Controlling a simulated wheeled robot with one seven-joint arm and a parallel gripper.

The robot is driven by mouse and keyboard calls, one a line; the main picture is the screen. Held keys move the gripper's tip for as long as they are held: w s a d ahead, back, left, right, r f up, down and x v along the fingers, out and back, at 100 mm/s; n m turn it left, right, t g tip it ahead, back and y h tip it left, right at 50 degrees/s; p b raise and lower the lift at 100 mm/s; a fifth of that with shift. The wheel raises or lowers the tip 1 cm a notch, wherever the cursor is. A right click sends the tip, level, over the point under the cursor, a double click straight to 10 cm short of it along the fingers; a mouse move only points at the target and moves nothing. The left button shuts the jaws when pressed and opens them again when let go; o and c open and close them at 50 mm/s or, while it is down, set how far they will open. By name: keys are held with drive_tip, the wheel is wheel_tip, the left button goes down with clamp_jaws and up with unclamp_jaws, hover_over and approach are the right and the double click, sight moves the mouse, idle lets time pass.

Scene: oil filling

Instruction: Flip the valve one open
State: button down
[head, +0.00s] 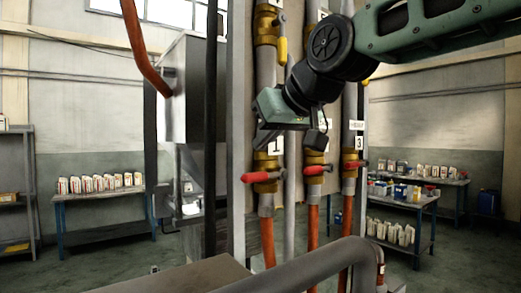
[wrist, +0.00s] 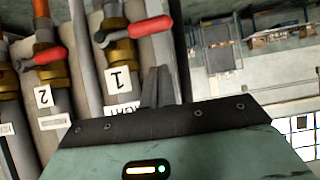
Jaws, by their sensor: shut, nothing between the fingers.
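Valve one's red handle (head: 260,177) sits on a brass fitting on the leftmost pipe, below the label "1" (head: 276,146). The handle lies sideways across the upright pipe, its grip to the left. In the wrist view, valve one's handle (wrist: 150,27) is at the top middle, near its label (wrist: 119,79). My gripper (head: 264,139) is at the level of the label, a little above the handle and apart from it. Its fingers are together and empty. In the wrist view the gripper (wrist: 156,86) points toward the handle, which lies beyond the fingertips.
Valve two's red handle (head: 318,170) and valve three's red handle (head: 359,163) are to the right, also sideways. A thick grey pipe (head: 300,262) curves across the front. A metal post (head: 239,100) stands just left of the valves. Tables with bottles stand behind.

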sight(265, 176)
drive_tip(key=shift+w+a+f+p, duration=0.15)
drive_tip(key=shift+w+f+p, duration=0.1)
drive_tip(key=shift+f, duration=0.5)
drive_tip(key=shift+w+a+f+p, duration=0.15)
drive_tip(key=shift+f+p, duration=0.1)
drive_tip(key=shift+f, duration=0.45)
drive_tip(key=shift+w+a+f+p, duration=0.1)
drive_tip(key=shift+w+f+p, duration=0.15)
drive_tip(key=shift+f, duration=0.5)
drive_tip(key=shift+f, duration=0.1)
